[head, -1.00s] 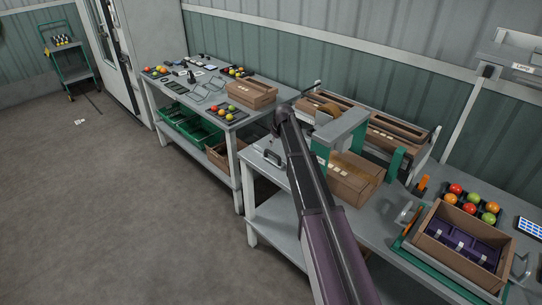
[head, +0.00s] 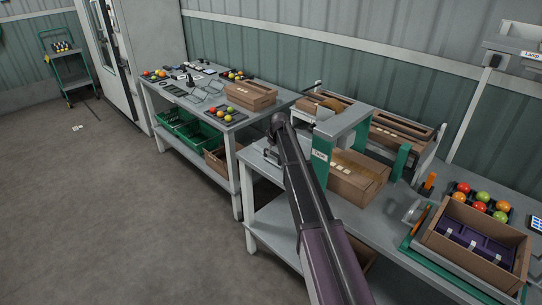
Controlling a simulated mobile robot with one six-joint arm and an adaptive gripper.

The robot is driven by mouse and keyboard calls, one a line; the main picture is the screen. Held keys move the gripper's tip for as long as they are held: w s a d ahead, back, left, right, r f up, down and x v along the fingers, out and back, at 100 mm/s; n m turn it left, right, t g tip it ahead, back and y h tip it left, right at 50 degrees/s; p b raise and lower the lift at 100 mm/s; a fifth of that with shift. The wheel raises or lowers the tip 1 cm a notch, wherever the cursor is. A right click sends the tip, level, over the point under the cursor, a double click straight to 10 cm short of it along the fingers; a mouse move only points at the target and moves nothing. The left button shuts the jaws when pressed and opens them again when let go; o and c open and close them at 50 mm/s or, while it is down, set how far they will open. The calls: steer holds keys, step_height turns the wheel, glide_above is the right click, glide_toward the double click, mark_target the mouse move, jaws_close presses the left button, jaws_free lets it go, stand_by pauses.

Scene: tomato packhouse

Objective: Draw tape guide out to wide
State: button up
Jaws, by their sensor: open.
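A green-and-grey arch-shaped taping frame (head: 347,122) stands on the near bench, with a small white label on its left post. A closed brown carton (head: 352,182) sits under and in front of it. A brown roll (head: 331,104), perhaps tape, shows behind the arch's top. I cannot pick out the tape guide or its setting with certainty. My arm rises from the bottom middle and its bend stands left of the arch. My gripper cannot be made out; the arm may hide it. A small grey-and-black piece shows beside the arm at the bench's left end, unclear.
At right, an open carton with a purple insert (head: 433,240) sits on a green-edged base, with a tomato tray (head: 470,187) behind it. An orange upright piece (head: 428,183) stands nearby. The far bench (head: 226,127) holds trays and a carton.

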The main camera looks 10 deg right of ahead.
steer(key=shift+b+x, duration=0.75)
steer(key=shift+x, duration=0.35)
steer(key=shift+c, duration=0.2)
